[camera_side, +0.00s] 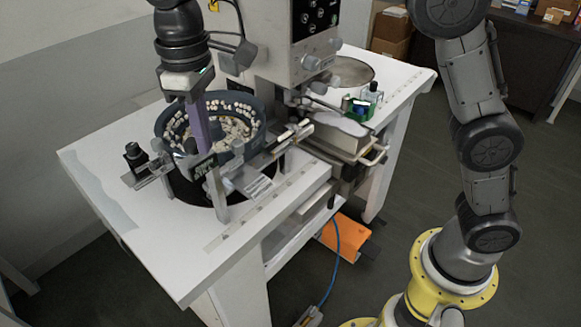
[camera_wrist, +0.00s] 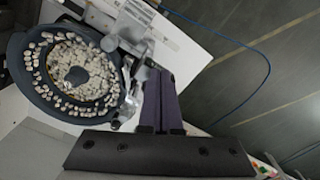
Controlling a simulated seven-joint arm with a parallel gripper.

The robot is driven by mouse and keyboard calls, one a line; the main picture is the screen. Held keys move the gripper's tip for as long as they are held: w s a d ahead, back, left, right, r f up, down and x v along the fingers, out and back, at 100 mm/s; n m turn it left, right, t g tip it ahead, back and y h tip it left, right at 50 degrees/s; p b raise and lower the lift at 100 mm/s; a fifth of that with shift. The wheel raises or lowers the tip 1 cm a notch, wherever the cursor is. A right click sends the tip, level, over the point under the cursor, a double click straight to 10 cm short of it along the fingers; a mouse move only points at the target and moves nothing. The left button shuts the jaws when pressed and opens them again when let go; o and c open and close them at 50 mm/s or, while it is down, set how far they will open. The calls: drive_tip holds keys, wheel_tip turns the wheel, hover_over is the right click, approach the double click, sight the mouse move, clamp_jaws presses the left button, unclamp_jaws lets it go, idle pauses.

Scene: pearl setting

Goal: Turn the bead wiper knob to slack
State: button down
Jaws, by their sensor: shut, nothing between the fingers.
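A dark round feeder bowl (camera_side: 168,127) with many white beads stands on the white table. It also shows in the wrist view (camera_wrist: 22,78). A black upright knob (camera_side: 133,152) sits on a metal bracket at the bowl's left front; I cannot tell for sure that it is the bead wiper knob, or its setting. My gripper (camera_side: 204,150) points down over the near part of the bowl, to the right of that knob and apart from it. In the wrist view its purple fingers (camera_wrist: 158,72) are together and empty, beside metal fittings at the bowl's edge.
Metal rails and brackets (camera_side: 250,183) crowd the bowl's front right. A grey machine head (camera_side: 290,45) stands close behind. A green-and-blue item (camera_side: 359,107) and small bottle are farther right. The table's left part (camera_side: 105,160) is clear. A blue hose (camera_side: 337,255) hangs below.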

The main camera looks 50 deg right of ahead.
drive_tip(key=shift+w+d, duration=0.35)
idle(0.5)
drive_tip(key=shift+s, duration=0.1)
wheel_tip(320, 180, up, 6)
drive_tip(key=shift+s+d, duration=0.2)
drive_tip(key=shift+s, duration=0.1)
idle(0.5)
wheel_tip(320, 180, down, 6)
idle(1.1)
drive_tip(key=shift+w+a, duration=0.35)
idle(1.2)
drive_tip(key=shift+s, duration=0.15)
idle(0.4)
